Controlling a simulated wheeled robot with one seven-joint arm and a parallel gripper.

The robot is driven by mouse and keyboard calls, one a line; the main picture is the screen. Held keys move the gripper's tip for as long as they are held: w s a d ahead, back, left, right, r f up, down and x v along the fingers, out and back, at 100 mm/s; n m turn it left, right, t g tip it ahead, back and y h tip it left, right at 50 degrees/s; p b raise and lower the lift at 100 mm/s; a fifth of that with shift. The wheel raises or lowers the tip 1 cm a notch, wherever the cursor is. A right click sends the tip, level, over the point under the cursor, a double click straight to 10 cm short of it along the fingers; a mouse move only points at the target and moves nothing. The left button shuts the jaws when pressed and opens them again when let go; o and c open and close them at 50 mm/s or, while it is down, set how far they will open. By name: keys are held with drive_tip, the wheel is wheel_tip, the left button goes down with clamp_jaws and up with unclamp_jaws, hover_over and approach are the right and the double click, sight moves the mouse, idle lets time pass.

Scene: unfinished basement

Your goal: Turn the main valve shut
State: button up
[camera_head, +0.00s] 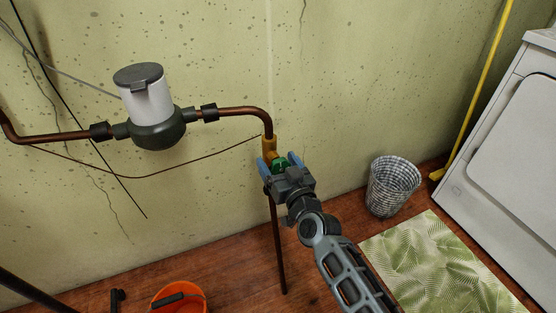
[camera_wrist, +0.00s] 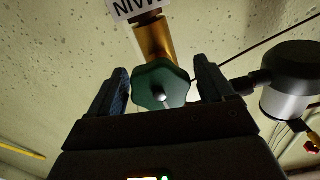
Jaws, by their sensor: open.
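The main valve has a round green handwheel (camera_wrist: 161,86) on a brass body (camera_wrist: 153,40), with a partly cut-off "MAIN" label (camera_wrist: 135,8) shown upside down in the wrist view. In the head view the brass body (camera_head: 269,146) sits on a vertical copper pipe, and the green handwheel (camera_head: 281,162) is partly hidden by my gripper. My gripper (camera_head: 273,164) is open in front of the valve. In the wrist view the fingers of my gripper (camera_wrist: 162,85) stand on either side of the handwheel, with gaps visible on both sides.
A grey water meter (camera_head: 150,110) hangs on the copper pipe (camera_head: 240,111) to the left. An orange bucket (camera_head: 180,299), a woven basket (camera_head: 391,185), a leaf-pattern mat (camera_head: 440,265), a yellow pole (camera_head: 475,90) and a white appliance (camera_head: 515,130) stand around.

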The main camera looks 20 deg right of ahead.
drive_tip(key=shift+w, duration=0.15)
drive_tip(key=c, duration=1)
drive_tip(key=shift+m, duration=0.7)
drive_tip(key=o, duration=1)
